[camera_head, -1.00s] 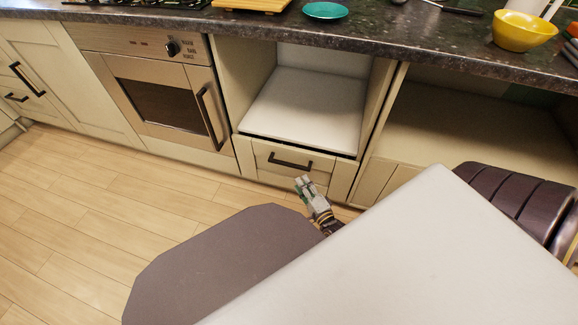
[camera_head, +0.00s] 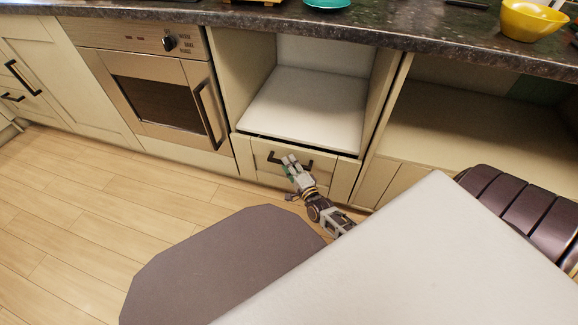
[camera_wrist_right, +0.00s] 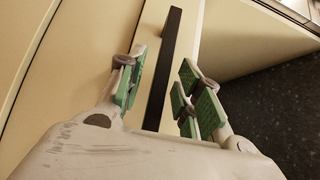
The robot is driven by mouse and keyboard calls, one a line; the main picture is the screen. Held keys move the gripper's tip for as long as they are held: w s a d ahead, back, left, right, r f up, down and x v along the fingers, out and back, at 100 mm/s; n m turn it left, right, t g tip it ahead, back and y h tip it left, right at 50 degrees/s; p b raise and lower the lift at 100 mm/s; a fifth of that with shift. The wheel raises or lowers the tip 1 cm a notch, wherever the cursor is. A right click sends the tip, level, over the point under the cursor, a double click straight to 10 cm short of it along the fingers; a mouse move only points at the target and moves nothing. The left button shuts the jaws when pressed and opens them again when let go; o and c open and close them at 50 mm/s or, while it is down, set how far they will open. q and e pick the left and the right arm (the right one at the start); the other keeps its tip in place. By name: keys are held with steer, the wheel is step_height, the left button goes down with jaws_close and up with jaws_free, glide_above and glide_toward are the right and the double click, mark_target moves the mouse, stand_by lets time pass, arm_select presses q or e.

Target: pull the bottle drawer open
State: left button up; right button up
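The bottle drawer (camera_head: 327,171) is a cream drawer front with a dark bar handle (camera_head: 306,162), below an open compartment. It looks shut. My right gripper (camera_head: 289,160) is at the drawer front and covers part of the handle in the head view. In the right wrist view the gripper (camera_wrist_right: 162,88) is open, with green finger pads on both sides. The handle (camera_wrist_right: 164,65) runs between the two sides and appears clear of the pads; I cannot tell how deep it sits between them. My left gripper is not in view.
An oven (camera_head: 155,95) stands left of the drawer. A dark worktop (camera_head: 225,22) above holds a yellow bowl (camera_head: 528,20) and a teal plate (camera_head: 327,3). The open compartment's white shelf (camera_head: 310,105) is empty. Wooden floor (camera_head: 90,215) lies clear in front.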

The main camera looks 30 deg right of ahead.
steer(key=shift+w, duration=0.4)
steer(key=shift+c, duration=0.4)
jaws_close()
